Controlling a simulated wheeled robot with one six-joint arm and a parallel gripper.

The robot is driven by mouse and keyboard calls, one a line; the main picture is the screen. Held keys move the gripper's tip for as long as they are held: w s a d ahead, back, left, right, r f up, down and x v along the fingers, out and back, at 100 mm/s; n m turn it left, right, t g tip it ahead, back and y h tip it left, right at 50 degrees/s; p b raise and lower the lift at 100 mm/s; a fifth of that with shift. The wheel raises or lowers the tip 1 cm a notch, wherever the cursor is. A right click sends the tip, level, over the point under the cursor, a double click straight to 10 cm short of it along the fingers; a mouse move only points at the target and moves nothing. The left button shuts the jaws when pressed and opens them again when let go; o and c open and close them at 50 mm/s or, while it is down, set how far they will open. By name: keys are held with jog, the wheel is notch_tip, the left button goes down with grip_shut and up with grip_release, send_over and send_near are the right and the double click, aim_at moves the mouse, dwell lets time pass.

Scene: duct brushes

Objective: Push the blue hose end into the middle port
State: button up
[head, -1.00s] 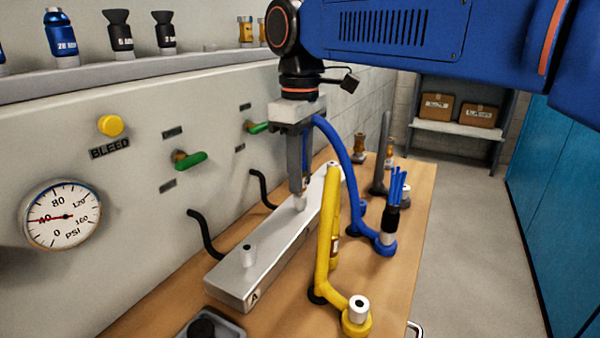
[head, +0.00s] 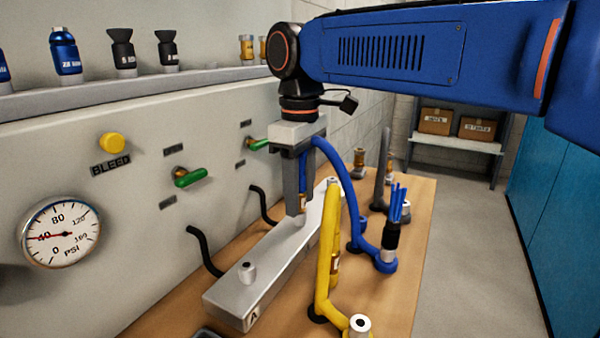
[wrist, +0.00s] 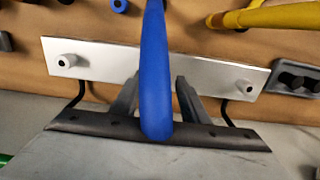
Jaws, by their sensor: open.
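The silver manifold block (head: 270,262), marked A at its near end, lies on the wooden bench. Its middle port (head: 299,220) has the blue hose end, with a brass collar (head: 303,203), standing upright right at its top; how deep it sits I cannot tell. My gripper (head: 298,208) is open around the hose end, with a finger on each side. The blue hose (head: 352,195) arcs from there down to the bench. In the wrist view the blue hose (wrist: 155,75) covers the middle port between my fingers; the outer ports (wrist: 66,60) and (wrist: 245,86) are bare.
A yellow hose (head: 328,250) stands upright beside the block on the right. A cup of blue brushes (head: 393,235) stands behind it. Black bent pipes (head: 205,250) and green valve handles (head: 190,178) stick out from the panel on the left.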

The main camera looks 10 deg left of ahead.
notch_tip(320, 180, up, 17)
dwell(0.5)
jog(key=shift+r, duration=0.1)
